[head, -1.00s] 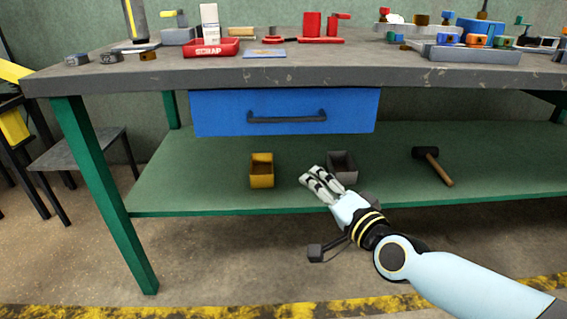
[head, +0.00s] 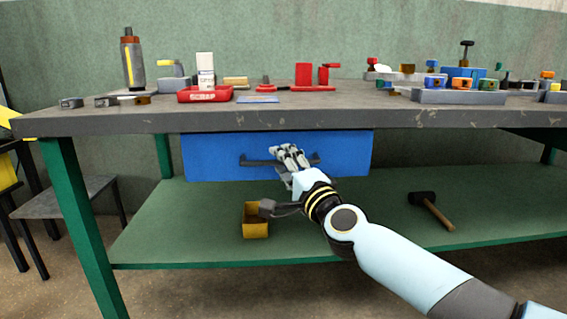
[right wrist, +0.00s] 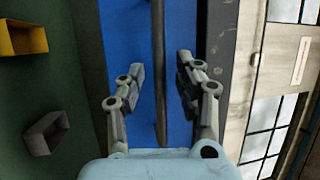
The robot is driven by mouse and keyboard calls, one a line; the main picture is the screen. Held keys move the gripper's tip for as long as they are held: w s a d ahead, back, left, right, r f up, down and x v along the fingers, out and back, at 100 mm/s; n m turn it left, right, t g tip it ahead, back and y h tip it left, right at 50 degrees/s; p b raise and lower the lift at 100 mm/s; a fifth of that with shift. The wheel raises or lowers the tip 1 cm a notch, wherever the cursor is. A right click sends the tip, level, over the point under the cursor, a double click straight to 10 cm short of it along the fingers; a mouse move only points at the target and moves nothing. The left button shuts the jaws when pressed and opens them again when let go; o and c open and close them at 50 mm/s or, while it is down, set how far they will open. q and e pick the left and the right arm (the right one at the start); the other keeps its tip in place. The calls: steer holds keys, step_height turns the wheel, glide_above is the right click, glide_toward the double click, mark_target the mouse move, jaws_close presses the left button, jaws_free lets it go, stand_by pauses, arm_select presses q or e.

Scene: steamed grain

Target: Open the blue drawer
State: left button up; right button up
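The blue drawer (head: 222,170) sits under the grey workbench top and looks closed. Its dark bar handle (head: 256,162) runs across the front. My right gripper (head: 289,152) is in front of the handle, over its right half in the head view, hiding part of it. In the right wrist view the gripper (right wrist: 160,82) is open, with one finger on each side of the handle (right wrist: 159,60). The fingers show a gap to the bar on both sides. Blue drawer front (right wrist: 125,40) shows behind. My left gripper is not in view.
The workbench top (head: 330,113) overhangs the drawer closely. A green shelf (head: 180,225) below holds a yellow bin (head: 255,222) and a hammer (head: 430,208). A grey bin (right wrist: 45,132) shows in the right wrist view. A red tray (head: 205,95) and other items stand on top.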

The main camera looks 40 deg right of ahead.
steer(key=shift+w, duration=0.1)
jaws_close()
stand_by(0.5)
